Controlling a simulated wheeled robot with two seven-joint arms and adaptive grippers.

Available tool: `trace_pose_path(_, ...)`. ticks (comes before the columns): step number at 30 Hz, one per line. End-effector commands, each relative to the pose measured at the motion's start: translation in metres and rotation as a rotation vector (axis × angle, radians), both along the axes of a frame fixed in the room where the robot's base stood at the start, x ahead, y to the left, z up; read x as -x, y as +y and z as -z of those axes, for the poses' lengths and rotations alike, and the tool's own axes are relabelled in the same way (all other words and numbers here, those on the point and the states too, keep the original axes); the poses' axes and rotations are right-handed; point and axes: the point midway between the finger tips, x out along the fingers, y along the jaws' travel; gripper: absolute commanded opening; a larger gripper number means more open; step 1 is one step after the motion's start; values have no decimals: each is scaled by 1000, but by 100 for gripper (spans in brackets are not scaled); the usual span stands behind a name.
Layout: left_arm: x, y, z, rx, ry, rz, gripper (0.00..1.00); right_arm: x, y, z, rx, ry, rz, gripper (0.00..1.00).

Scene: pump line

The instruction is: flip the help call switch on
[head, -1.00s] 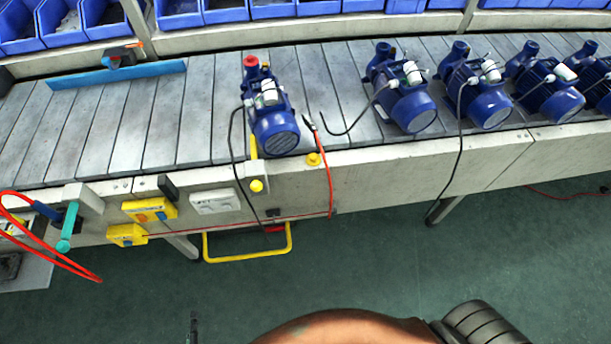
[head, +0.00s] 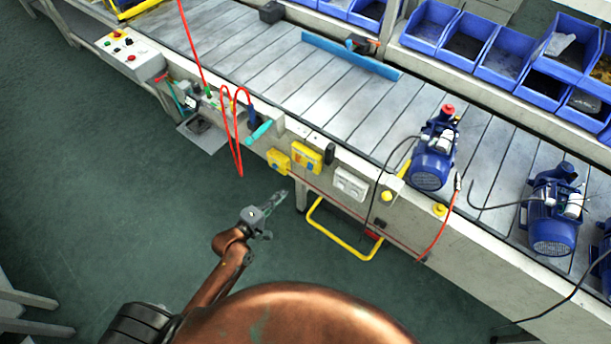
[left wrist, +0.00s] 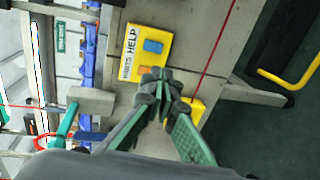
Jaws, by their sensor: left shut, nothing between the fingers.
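The yellow help call box (head: 307,157) is on the side of the conveyor frame in the head view. In the left wrist view the box (left wrist: 133,66) shows the lettering "PARTS" and "HELP" and a blue rocker switch (left wrist: 153,46). Part of its face is hidden behind my fingers, and I cannot tell which way the rocker is tipped. My left gripper (head: 279,200) is shut and empty, below and in front of the box in the head view. Its fingertips (left wrist: 158,82) overlap the box's edge in the wrist view; contact cannot be told. My right gripper is not in view.
A second yellow box (head: 278,161) sits beside the help box. A grey-white socket plate (head: 350,184), a teal-handled tool (head: 260,131), a hanging red cable (head: 238,150) and a yellow floor-level bar (head: 335,238) are close by. The floor in front is clear.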

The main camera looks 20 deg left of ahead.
Motion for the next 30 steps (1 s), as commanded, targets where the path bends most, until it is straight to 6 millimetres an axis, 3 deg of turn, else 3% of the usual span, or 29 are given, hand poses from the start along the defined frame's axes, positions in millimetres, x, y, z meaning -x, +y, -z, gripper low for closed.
trace_pose_path(5, -14, -5, 3, 0, -1, 0, 0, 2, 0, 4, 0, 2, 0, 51)
trace_pose_path(21, -108, -40, 24, -1, 0, 1, 0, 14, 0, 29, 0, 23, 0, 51)
trace_pose_path(30, -128, -46, 27, -2, -1, 0, 0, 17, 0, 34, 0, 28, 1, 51)
